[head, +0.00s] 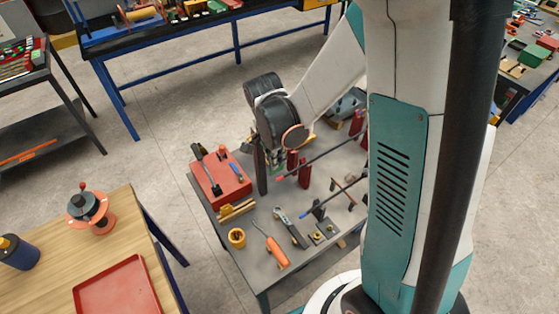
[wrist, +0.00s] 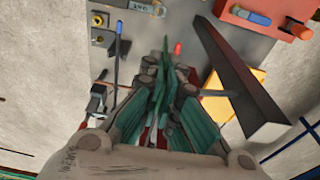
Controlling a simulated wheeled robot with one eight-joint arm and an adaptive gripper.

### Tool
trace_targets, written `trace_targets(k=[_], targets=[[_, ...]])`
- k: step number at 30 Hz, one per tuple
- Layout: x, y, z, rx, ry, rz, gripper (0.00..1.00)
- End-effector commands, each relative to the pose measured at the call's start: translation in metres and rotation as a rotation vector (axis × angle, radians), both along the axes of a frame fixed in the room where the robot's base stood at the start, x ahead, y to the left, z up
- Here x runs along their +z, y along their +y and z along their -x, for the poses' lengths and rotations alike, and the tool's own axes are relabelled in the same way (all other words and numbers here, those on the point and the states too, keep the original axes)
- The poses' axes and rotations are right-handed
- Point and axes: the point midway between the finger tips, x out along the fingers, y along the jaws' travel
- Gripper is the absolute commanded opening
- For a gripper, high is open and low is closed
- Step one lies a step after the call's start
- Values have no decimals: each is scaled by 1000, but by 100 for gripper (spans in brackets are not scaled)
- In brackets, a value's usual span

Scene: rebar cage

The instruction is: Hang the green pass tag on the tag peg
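My gripper (wrist: 165,85) points down over the grey worktable, its two teal-padded fingers close together. A thin green piece, seen nearly edge-on, stands between the fingertips and reaches past them; it looks like the green pass tag (wrist: 163,58). In the head view my gripper (head: 278,165) is small and partly hidden by my wrist, with a bit of green at it. A small red tip (wrist: 178,48) shows just beyond the fingertips in the wrist view; I cannot tell whether it is the tag peg. I cannot make out the peg for sure in either view.
A tall dark steel post (wrist: 232,78) rises close to the right of my gripper. The grey table (head: 250,268) also holds a red box (head: 222,185), an orange-handled tool (head: 272,250), a yellow ring (head: 236,238) and several clamps and rods. A wooden table (head: 40,235) stands at left.

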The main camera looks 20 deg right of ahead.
Motion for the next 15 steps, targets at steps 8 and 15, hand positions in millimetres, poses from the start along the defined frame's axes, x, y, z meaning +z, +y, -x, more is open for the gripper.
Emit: trace_targets(k=[8,15], targets=[[-1,3,-15,0,0,0,0],[-2,5,-28,0,0,0,0]])
